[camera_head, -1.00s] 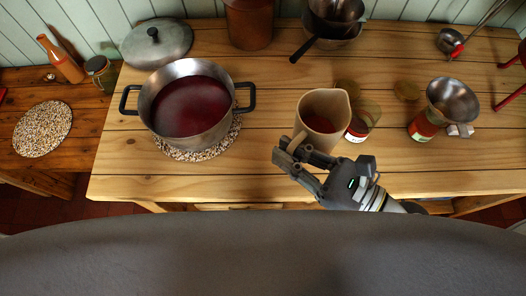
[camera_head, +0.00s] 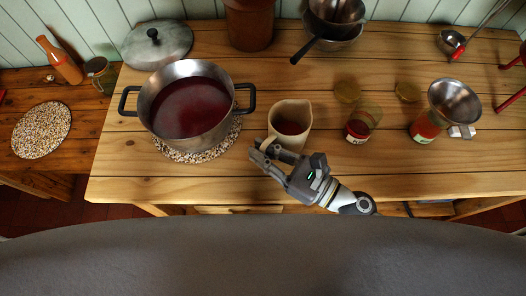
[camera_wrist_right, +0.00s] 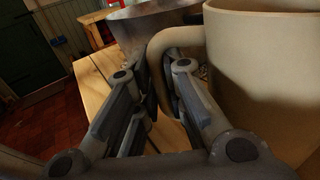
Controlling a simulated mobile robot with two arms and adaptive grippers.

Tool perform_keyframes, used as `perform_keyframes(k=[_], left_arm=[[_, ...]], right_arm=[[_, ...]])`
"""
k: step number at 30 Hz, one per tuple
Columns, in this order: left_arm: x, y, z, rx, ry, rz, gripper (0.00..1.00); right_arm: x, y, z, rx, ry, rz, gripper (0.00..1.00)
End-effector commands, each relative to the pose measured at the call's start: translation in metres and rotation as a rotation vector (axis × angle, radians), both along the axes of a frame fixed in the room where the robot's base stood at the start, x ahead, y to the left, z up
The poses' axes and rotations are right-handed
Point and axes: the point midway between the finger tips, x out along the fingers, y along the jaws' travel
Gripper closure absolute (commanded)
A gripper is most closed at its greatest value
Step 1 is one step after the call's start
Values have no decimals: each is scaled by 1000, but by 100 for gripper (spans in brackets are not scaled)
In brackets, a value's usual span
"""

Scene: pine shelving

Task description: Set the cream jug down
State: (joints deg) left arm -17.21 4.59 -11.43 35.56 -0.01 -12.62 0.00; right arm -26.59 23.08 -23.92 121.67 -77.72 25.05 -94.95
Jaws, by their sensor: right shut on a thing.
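The cream jug (camera_head: 291,121) is upright over the pine table, right of the big pot, with dark red liquid inside. My right gripper (camera_head: 268,153) is shut on the jug's handle, at its near left side. In the right wrist view the fingers (camera_wrist_right: 155,92) close around the handle beside the jug's body (camera_wrist_right: 262,65). The jug's base is hidden, so I cannot tell whether it touches the table. My left gripper is not in view.
A steel pot (camera_head: 190,110) of red liquid sits on a speckled mat just left. A jar (camera_head: 362,124) stands right of the jug, and another jar with a funnel (camera_head: 453,100) farther right. Bare wood (camera_head: 215,178) shows in front.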

Motion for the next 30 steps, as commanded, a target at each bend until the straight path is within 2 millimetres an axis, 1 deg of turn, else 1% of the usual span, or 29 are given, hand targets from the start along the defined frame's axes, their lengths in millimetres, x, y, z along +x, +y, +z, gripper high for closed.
perform_keyframes(k=[5,9,10,14,15,30], left_arm=[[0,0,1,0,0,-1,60],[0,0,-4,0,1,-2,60],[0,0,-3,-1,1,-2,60],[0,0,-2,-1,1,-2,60],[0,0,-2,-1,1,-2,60],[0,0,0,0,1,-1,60]], right_arm=[[0,0,3,1,-4,0,100],[0,0,-2,1,-4,1,100],[0,0,-2,0,0,0,87],[0,0,-2,0,0,0,70],[0,0,-2,0,0,0,68],[0,0,0,0,0,0,68]])
